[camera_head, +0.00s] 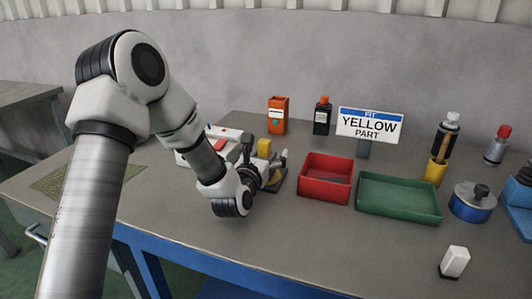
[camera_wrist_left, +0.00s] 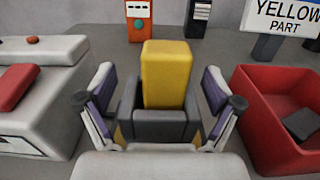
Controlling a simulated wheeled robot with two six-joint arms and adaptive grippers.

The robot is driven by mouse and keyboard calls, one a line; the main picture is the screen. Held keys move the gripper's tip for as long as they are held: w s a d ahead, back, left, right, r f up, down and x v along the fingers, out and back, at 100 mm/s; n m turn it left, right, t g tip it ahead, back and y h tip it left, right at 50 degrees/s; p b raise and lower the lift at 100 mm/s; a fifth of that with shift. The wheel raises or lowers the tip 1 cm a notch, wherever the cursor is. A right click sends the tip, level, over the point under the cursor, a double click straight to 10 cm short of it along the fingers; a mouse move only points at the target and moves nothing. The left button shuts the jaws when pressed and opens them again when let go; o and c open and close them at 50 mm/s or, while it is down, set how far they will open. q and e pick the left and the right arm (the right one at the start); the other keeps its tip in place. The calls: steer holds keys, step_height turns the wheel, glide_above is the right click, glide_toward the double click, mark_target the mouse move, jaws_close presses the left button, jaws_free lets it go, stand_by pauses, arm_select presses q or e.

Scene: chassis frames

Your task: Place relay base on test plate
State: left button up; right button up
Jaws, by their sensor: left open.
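A yellow block (camera_wrist_left: 166,75) stands upright in a dark grey holder (camera_wrist_left: 158,126), which may be the relay base; I cannot tell for sure. The yellow block also shows in the head view (camera_head: 264,147). My left gripper (camera_wrist_left: 160,108) is open, with one finger on each side of the block and holder and visible gaps to the block. In the head view, my left gripper (camera_head: 262,167) is low over a dark plate (camera_head: 281,184) with yellow on it, possibly the test plate. The gripper hides part of it. My right gripper is out of view.
A red bin (camera_head: 325,190) and a green tray (camera_head: 398,208) stand to the right. A white device (camera_wrist_left: 45,100) is close on the left. An orange box (camera_head: 278,115), black bottle (camera_head: 322,116) and "YELLOW PART" sign (camera_head: 369,125) stand behind. The front table area is mostly clear.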

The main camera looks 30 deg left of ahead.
arm_select(q)
steer(key=shift+r+p, duration=0.2)
steer(key=shift+p, duration=0.1)
steer(key=v, duration=0.2)
steer(key=b+v, duration=0.1)
steer(key=v, duration=0.5)
steer(key=shift+s+f, duration=0.2)
steer(key=shift+f, duration=0.05)
steer(key=shift+s+d+r+p, duration=0.15)
steer(key=shift+s+r+p, duration=0.4)
steer(key=shift+s+p, duration=0.2)
steer(key=p+v, duration=0.1)
steer(key=p, duration=0.6)
steer(key=shift+s+d, duration=0.1)
steer(key=shift+s, duration=0.15)
steer(key=shift+s+f+p, duration=0.15)
steer(key=shift+s+p, duration=0.05)
steer(key=shift+p, duration=0.15)
steer(key=shift+s+f, duration=0.1)
steer(key=shift+f, duration=0.2)
